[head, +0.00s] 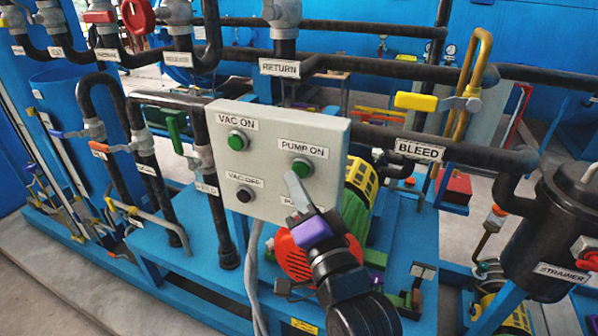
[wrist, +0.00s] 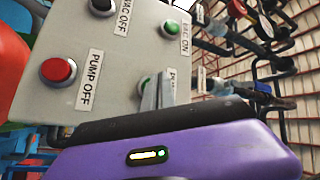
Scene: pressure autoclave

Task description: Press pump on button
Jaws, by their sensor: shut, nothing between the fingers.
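The grey control box (head: 262,124) carries the green pump on button (head: 302,168) under its "PUMP ON" label (head: 303,149). My gripper (head: 292,176) is shut and empty, its fingertips in front of the box just below and left of that button. In the wrist view, my gripper (wrist: 158,88) overlaps part of the pump on label, and a green edge of the pump on button (wrist: 144,80) shows beside the fingertips. I cannot tell whether the fingertips touch the button or the panel.
The green vac on button (head: 238,140) and dark vac off button (head: 244,194) sit on the box's left side. The red pump off button (wrist: 58,70) shows in the wrist view. Black pipes (head: 375,137) run behind the box. A yellow-handled valve (head: 417,101) stands to the right.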

